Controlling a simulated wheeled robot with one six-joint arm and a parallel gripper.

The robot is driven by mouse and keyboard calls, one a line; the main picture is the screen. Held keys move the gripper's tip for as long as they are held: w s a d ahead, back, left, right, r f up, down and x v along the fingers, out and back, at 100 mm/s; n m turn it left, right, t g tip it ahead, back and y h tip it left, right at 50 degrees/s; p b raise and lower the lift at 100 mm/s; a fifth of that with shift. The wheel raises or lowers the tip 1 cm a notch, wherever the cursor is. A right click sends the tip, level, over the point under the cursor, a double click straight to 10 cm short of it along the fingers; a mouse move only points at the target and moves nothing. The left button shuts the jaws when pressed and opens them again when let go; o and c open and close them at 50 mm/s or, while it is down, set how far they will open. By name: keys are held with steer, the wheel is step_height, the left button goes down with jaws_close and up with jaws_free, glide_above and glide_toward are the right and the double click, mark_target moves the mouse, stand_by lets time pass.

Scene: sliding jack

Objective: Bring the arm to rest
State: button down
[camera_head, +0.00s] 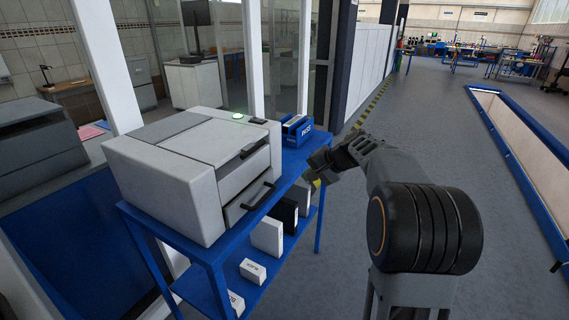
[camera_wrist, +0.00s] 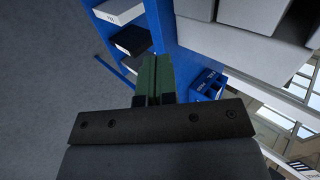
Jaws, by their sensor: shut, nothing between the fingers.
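My arm reaches out from the lower right in the head view and bends left. My gripper (camera_head: 318,168) is at its end, near the right edge of the blue table (camera_head: 207,262), right of the light grey machine (camera_head: 170,170). In the wrist view the two green fingers of my gripper (camera_wrist: 154,72) are together with nothing between them. The blue table edge (camera_wrist: 160,25) and the machine (camera_wrist: 245,45) lie beyond them. The gap between my gripper and the table is hard to judge.
A blue bin (camera_head: 297,130) stands behind the machine on the table. White boxes (camera_head: 267,236) and a black one (camera_head: 285,213) sit on the lower shelf. A blue-edged trough (camera_head: 520,150) lies at right. The grey floor (camera_head: 425,125) between is clear.

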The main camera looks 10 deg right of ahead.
steer(key=s+f+g+h, duration=0.1)
steer(key=s+f, duration=0.3)
steer(key=f, duration=0.1)
steer(key=s+a+n+h+p, duration=0.1)
steer(key=s+a+n+h, duration=0.2)
steer(key=s, duration=0.8)
steer(key=s+a+r+n+g+h+p, duration=0.1)
steer(key=s+n, duration=0.4)
steer(key=s, duration=0.6)
steer(key=shift+s+a+n+g+h+p, duration=0.15)
steer(key=shift+a+n+g+h+p, duration=0.15)
steer(key=shift+a+h+p, duration=0.5)
steer(key=shift+a+r, duration=0.1)
steer(key=shift+a, duration=0.05)
